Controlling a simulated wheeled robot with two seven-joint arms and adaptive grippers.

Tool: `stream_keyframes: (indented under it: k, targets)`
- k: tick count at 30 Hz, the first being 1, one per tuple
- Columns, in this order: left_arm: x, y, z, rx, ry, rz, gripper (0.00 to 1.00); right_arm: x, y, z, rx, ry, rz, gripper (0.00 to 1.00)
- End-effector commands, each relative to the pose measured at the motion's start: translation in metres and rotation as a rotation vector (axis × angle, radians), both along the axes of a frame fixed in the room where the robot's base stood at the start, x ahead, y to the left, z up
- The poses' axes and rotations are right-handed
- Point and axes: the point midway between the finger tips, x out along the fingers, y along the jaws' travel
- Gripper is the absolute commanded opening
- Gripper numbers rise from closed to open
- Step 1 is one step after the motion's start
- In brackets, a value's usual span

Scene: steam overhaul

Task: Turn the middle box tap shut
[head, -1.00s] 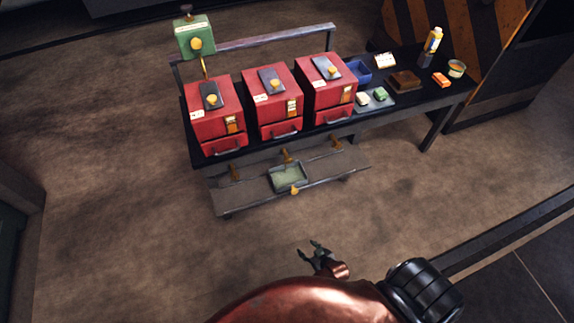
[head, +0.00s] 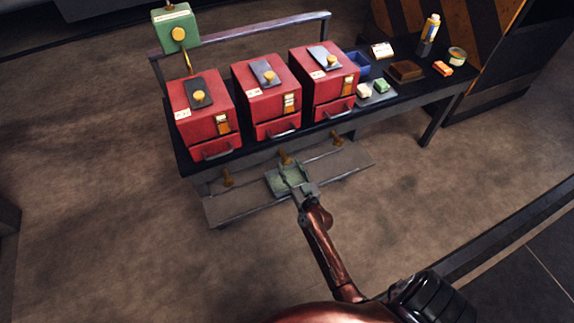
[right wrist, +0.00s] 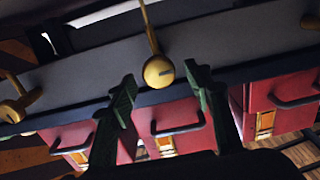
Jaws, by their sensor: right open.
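The middle red box (head: 268,95) stands on the dark bench between two like boxes. A brass tap (head: 285,157) shows below it, at the bench's front. In the right wrist view the gripper's two green fingers (right wrist: 163,82) are open and apart. A brass ball (right wrist: 158,72) with a dark slot and thin stem shows between their tips; I cannot tell whether they touch it. My left gripper is not in view.
Two more brass taps flank the middle one, left (head: 228,178) and right (head: 337,138). A low shelf (head: 232,205) runs beneath the bench. The left box (head: 203,118) and right box (head: 324,84) stand close by. Open floor lies in front.

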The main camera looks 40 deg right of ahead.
Motion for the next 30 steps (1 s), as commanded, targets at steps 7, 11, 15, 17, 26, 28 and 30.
stream_keyframes:
  k: [7, 11, 15, 17, 26, 28, 30]
  targets:
    - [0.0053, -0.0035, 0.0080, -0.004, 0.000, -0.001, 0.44, 0.0124, -0.0035, -0.0006, 0.000, 0.001, 0.000, 0.46]
    - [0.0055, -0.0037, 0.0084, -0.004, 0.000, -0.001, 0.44, 0.0124, -0.0035, -0.0001, -0.001, 0.001, 0.000, 0.46]
    - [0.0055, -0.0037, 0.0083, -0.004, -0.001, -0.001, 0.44, 0.0124, -0.0033, -0.0001, 0.000, 0.001, 0.000, 0.41]
    - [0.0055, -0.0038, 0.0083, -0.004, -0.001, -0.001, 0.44, 0.0124, -0.0033, -0.0001, 0.000, 0.001, 0.000, 0.37]
    - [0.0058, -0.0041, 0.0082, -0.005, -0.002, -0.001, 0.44, 0.0123, -0.0031, -0.0002, 0.000, 0.001, 0.000, 0.17]
    - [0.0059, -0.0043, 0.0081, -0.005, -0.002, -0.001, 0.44, 0.0123, -0.0031, -0.0002, 0.000, 0.001, 0.001, 0.12]
    - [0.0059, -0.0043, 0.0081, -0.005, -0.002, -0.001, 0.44, 0.0124, -0.0030, -0.0003, 0.000, 0.001, 0.001, 0.07]
